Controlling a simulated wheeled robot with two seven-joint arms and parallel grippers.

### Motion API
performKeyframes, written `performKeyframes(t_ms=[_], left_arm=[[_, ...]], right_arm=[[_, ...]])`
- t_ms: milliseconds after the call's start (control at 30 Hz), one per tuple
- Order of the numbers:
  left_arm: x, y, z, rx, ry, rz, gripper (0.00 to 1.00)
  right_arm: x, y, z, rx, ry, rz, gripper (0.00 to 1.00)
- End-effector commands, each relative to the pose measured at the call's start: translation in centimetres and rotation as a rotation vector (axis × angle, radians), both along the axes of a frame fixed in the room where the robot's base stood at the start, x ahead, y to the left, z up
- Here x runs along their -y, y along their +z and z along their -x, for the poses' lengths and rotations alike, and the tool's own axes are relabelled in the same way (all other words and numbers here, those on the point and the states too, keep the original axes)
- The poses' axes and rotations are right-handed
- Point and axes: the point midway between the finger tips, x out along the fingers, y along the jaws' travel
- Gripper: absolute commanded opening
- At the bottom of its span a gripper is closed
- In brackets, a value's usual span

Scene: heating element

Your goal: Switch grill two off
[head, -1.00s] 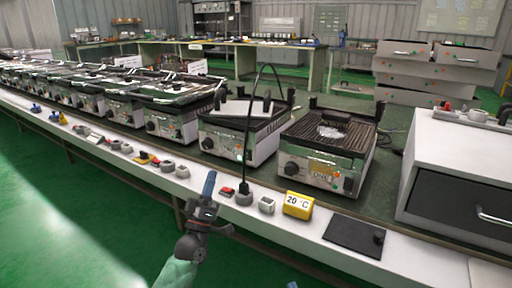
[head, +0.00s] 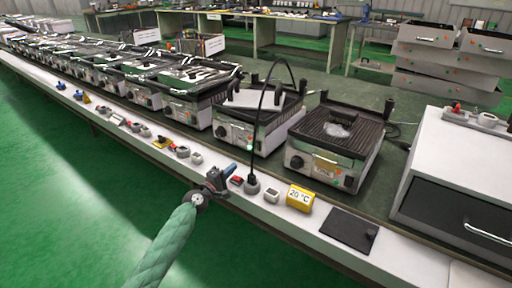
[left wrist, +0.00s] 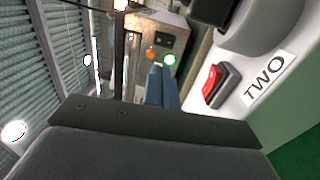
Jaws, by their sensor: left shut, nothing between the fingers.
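A red rocker switch in a dark housing (left wrist: 218,84) sits on the white ledge beside a label reading "TWO" (left wrist: 264,78). In the head view this small red switch (head: 236,181) lies on the ledge in front of a grill (head: 236,133) with a white plate on top. My left gripper (head: 228,171) is just left of the switch, its blue fingers shut and empty. In the left wrist view the shut fingers (left wrist: 162,85) are left of the switch and apart from it. An orange light and a green light show on a panel beyond them. My right gripper is not in view.
A dark round-based post (head: 252,186) with a cable rises right of the switch. Several grills line the bench to the left.

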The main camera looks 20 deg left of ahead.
Motion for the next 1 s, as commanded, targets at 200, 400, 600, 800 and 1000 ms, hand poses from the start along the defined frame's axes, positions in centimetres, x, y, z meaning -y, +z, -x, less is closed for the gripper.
performKeyframes(t_ms=[200, 400, 600, 800, 1000], left_arm=[[0.0, 0.0, 0.0, 0.002, 0.000, -0.002, 0.00], [0.4, 0.3, -0.9, 0.004, 0.001, -0.002, 0.00], [1.3, 0.6, -3.5, 0.003, 0.001, -0.001, 0.00], [2.4, 1.0, -6.6, 0.003, 0.001, -0.002, 0.00], [3.5, 1.3, -9.5, 0.003, 0.001, -0.002, 0.00]], right_arm=[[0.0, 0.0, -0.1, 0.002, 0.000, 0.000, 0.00], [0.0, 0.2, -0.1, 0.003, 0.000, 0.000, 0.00], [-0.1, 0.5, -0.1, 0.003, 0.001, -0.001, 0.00], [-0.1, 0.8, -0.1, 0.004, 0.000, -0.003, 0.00], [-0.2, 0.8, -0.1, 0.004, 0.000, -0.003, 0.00]])
